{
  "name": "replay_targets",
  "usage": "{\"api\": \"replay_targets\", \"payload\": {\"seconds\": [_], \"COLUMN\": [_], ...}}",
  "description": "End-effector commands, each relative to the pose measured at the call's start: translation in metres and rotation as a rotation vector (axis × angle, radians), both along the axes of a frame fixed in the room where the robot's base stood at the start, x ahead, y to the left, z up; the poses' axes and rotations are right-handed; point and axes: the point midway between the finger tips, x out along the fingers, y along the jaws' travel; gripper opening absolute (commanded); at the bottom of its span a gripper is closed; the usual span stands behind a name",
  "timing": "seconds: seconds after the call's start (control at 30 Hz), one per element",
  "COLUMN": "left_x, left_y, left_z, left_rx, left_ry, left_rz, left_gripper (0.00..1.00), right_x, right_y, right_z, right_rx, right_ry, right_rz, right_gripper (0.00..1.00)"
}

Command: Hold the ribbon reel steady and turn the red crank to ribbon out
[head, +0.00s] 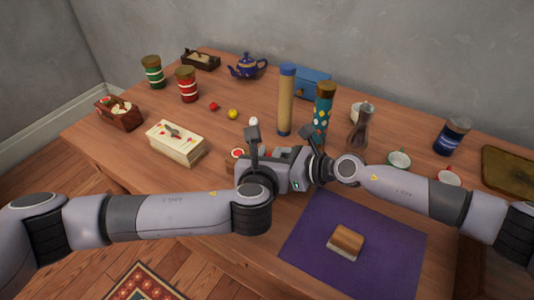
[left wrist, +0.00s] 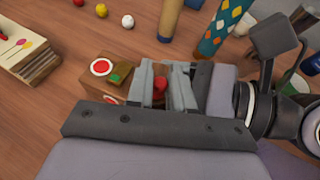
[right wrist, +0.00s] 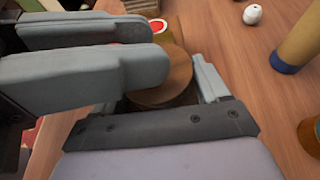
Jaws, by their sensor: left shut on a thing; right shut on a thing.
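The ribbon reel (left wrist: 93,82) is a small wooden thing with red and green round marks. In the head view only a bit of it (head: 238,154) shows behind my left gripper. My left gripper (left wrist: 165,86) is shut with the red crank (left wrist: 160,89) between its fingers; much of the crank is hidden. My right gripper (right wrist: 178,75) is shut on the reel's round wooden body (right wrist: 174,84); one right finger shows beside it. My left gripper's grey fingers cover the other side in the right wrist view. The two grippers are close together.
A purple mat (head: 310,225) with a small brown block (head: 346,241) lies in front. Behind the grippers stand a tall tan cylinder (head: 286,105), a patterned one (head: 322,112) and a glass vessel (head: 359,130). A decorated box (head: 176,147) lies left, cups (head: 399,159) right.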

Motion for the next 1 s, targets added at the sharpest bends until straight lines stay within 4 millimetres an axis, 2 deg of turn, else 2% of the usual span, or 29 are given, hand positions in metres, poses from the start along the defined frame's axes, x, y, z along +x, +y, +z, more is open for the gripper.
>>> {"api": "replay_targets", "payload": {"seconds": [0.2, 0.47, 0.5, 0.57, 1.0], "left_x": [-0.0006, -0.0005, -0.0005, -0.0005, -0.0017], "left_y": [-0.0013, -0.0009, -0.0010, -0.0010, -0.0025], "left_z": [0.0002, 0.0002, 0.0002, 0.0002, -0.0005], "left_rx": [0.000, 0.000, 0.000, 0.000, -0.001], "left_ry": [0.000, 0.000, 0.000, 0.000, 0.002], "left_rz": [0.070, 0.073, 0.073, 0.073, 0.067], "left_gripper": [0.00, 0.00, 0.24, 0.43, 0.43], "right_x": [-0.0005, -0.0005, -0.0004, -0.0004, -0.0005], "right_y": [0.0010, 0.0011, 0.0010, 0.0009, 0.0013], "right_z": [0.0008, 0.0007, 0.0007, 0.0007, 0.0009], "right_rx": [0.002, 0.002, 0.002, 0.002, 0.002], "right_ry": [0.000, 0.000, 0.000, 0.000, 0.000], "right_rz": [0.002, 0.002, 0.002, 0.002, 0.002], "right_gripper": [0.29, 0.29, 0.29, 0.29, 0.29]}}
